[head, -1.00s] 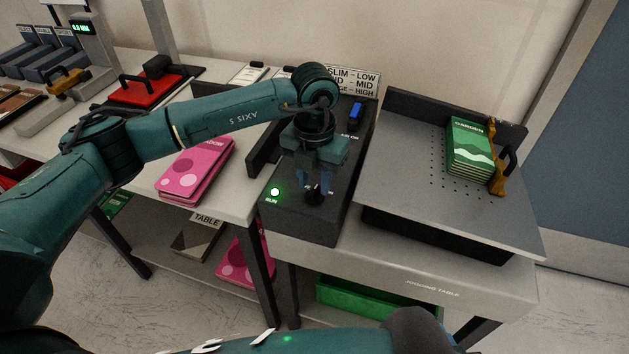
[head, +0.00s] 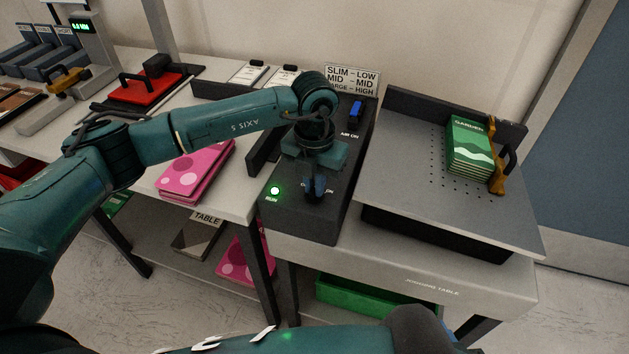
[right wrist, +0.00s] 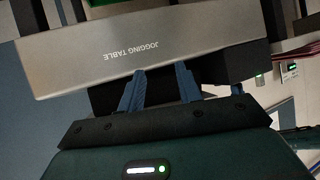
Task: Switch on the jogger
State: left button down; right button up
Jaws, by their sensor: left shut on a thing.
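The jogger's dark control box (head: 300,222) stands on the left of the jogging table (head: 480,282). Its green RUN lamp (head: 275,190) is lit. A blue lever (head: 355,112) sits near the box's back, by the AIR ON label. My left gripper (head: 315,194) points down at the front of the box and is shut on the dark switch knob, which the fingers mostly hide; its label, ending in ON, is partly covered. My right gripper (right wrist: 160,72) is open and empty in the right wrist view, in front of the table's labelled edge (right wrist: 60,58).
A stack of green booklets (head: 468,150) stands on the perforated tray (head: 400,200) against an orange-brown clamp (head: 497,160). Pink booklets (head: 198,170) lie on the left table. A green bin (head: 350,297) is below. A settings sign (head: 352,80) stands behind the box.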

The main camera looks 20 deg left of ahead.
jog(key=shift+f, duration=0.1)
pick_arm(q)
jog(key=shift+f+m+b, duration=0.1)
jog(key=shift+m+b, duration=0.7)
jog(key=shift+b, duration=0.05)
jog(key=shift+m+b, duration=0.55)
jog(key=shift+m, duration=0.15)
jog(key=shift+m+b, duration=0.75)
jog(key=shift+m, duration=0.35)
jog(key=shift+m+b, duration=0.5)
jog(key=shift+m, duration=0.6)
pick_arm(e)
jog(key=f, duration=0.1)
jog(key=f+m, duration=0.1)
jog(key=shift+w+a+f+t, duration=0.15)
jog(key=shift+a+f+t, duration=0.05)
jog(key=shift+f+t, duration=0.15)
jog(key=shift+s, duration=0.2)
jog(key=shift+r, duration=0.15)
